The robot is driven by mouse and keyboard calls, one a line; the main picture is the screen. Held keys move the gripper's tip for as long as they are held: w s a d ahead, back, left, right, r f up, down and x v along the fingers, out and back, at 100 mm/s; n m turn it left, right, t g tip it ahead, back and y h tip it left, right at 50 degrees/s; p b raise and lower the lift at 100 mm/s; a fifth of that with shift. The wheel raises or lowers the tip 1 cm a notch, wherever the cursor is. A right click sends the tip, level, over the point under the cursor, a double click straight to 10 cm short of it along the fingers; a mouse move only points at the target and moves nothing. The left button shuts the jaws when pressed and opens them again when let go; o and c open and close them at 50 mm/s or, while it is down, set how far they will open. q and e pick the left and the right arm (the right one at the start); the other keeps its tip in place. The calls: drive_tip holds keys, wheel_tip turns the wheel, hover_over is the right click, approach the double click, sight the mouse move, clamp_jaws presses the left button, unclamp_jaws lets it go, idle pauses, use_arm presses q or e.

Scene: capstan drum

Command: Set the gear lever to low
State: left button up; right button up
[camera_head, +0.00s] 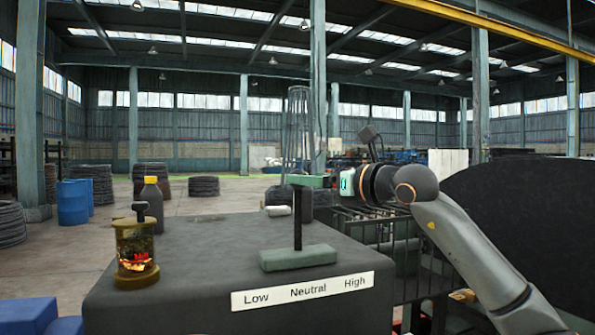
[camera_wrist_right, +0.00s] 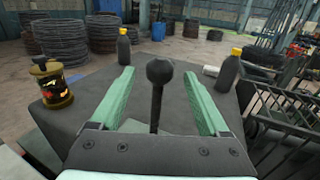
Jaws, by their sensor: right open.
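The gear lever (camera_head: 298,217) is a dark upright rod on a grey-green base (camera_head: 298,258) on top of a dark cabinet. It stands upright, roughly above the word Neutral on the white label (camera_head: 303,290), which reads Low, Neutral, High from left to right. My right gripper (camera_head: 296,181) is at the lever's top and hides its knob in the head view. In the right wrist view the round black knob (camera_wrist_right: 160,72) shows between the two green fingers of the open gripper (camera_wrist_right: 158,74), with gaps on both sides. My left gripper is not in view.
On the cabinet top (camera_head: 215,240) stand a brass lantern (camera_head: 137,248) and a dark bottle with a yellow cap (camera_head: 152,203) at the left. A second such bottle (camera_wrist_right: 229,74) and a white roll (camera_wrist_right: 210,71) are farther back. A metal rack (camera_head: 400,240) stands at the right.

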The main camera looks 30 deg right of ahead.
sight(298, 188)
drive_tip(key=shift+w+a+p, duration=0.2)
drive_tip(key=shift+w+p, duration=0.05)
drive_tip(key=shift+w, duration=0.85)
drive_tip(key=shift+w+a+p, duration=0.15)
drive_tip(key=shift+w+p, duration=0.1)
drive_tip(key=shift+w, duration=0.85)
drive_tip(key=shift+c, duration=0.2)
clamp_jaws()
